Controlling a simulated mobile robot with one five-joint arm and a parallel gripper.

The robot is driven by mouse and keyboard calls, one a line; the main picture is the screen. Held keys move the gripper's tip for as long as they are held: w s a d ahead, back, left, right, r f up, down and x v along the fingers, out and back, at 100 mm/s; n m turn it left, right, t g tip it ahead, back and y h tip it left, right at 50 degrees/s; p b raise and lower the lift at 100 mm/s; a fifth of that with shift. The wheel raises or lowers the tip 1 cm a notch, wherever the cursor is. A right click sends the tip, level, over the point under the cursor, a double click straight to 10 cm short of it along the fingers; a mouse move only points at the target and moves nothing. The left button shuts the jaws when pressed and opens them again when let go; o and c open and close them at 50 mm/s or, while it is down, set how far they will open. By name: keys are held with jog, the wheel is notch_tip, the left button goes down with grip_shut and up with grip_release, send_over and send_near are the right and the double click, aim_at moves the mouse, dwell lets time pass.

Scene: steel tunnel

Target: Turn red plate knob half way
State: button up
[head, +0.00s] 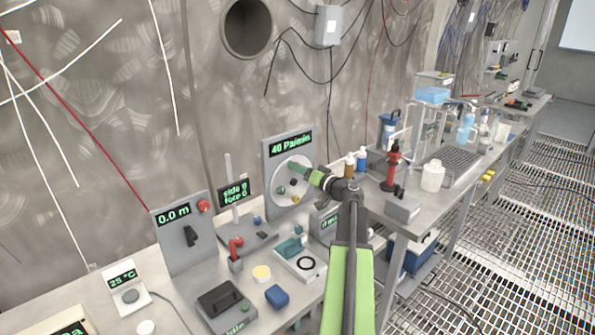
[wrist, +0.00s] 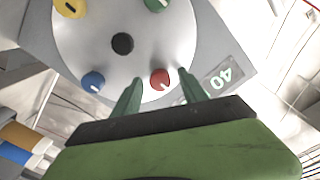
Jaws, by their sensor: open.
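A round pale plate (wrist: 118,20) on an upright grey panel carries small coloured knobs. Its red knob (wrist: 160,79) has a light pointer mark and shows between the fingertips of my gripper (wrist: 160,80) in the wrist view. My gripper is open, one finger on each side of the red knob, with visible gaps; I cannot tell the depth. In the head view my gripper (head: 298,168) reaches the upper part of the plate (head: 283,203), below the panel's green display (head: 290,144). The red knob is hidden there.
The plate's blue knob (wrist: 92,82) is just left of my left finger. Black (wrist: 122,43), yellow (wrist: 70,8) and green (wrist: 157,4) knobs are farther off. A separate panel (head: 180,250) has its own red button (head: 204,206). Small devices crowd the bench below.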

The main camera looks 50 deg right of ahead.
jog(key=shift+c, duration=0.4)
grip_shut()
jog(key=m, duration=2)
dwell(0.4)
jog(key=shift+m, duration=0.4)
